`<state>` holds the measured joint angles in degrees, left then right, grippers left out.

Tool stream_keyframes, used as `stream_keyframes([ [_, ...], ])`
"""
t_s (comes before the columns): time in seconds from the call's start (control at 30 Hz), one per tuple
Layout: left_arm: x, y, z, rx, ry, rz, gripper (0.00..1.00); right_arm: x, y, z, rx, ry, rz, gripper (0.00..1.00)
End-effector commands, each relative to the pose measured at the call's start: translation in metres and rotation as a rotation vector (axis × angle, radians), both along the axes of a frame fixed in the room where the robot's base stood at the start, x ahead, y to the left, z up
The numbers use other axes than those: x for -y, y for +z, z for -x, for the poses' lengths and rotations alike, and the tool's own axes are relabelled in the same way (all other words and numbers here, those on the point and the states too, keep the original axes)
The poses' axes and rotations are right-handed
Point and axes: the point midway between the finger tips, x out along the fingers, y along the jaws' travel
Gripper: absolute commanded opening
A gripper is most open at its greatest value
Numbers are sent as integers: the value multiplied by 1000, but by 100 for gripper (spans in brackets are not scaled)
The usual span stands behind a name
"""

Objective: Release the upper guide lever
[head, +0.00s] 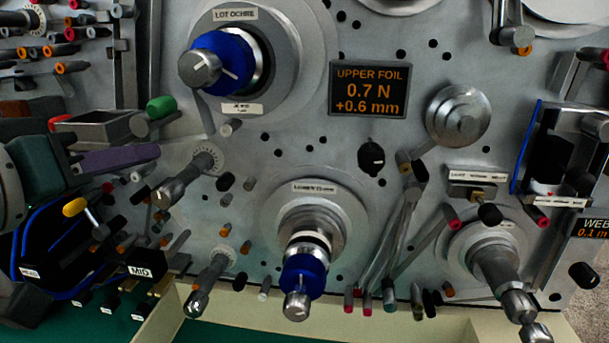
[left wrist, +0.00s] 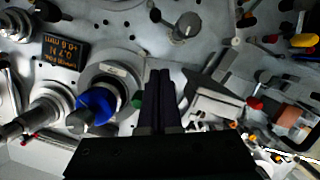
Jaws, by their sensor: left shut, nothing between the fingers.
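My left gripper (head: 150,153) comes in from the left in the head view, shut and empty in front of the panel. Its dark fingers (left wrist: 160,76) point at the panel in the left wrist view. A green grip (head: 160,107) lies just above the fingertips in the head view; it also shows beside the fingers in the left wrist view (left wrist: 137,99). A metal handle on a graduated dial (head: 205,161) stands right of the fingertips, and a similar handle (head: 208,285) is below. No label shows which part is the upper guide lever. My right gripper is out of view.
A blue-collared spindle (head: 225,62) juts out at the upper left, another (head: 303,275) below it. The UPPER FOIL display (head: 368,90) reads 0.7 N and +0.6 mm. Several pegs crowd the left side. A black block marked MID (head: 140,271) sits at lower left.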

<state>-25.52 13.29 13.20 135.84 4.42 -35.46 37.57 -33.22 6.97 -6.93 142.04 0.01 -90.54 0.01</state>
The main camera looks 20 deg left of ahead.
Motion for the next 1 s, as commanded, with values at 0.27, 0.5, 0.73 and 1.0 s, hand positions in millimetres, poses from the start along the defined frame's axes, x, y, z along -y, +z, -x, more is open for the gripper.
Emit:
stream_keyframes([
  [0.27,0,0,-2,-2,0,-2,0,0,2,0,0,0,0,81],
  [0.5,-5,-4,-33,-2,0,-2,0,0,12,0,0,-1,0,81],
  [0.73,-10,-14,-75,-3,0,-3,0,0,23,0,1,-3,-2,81],
  [1.0,-5,-41,-98,-8,0,1,0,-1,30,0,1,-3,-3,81],
])
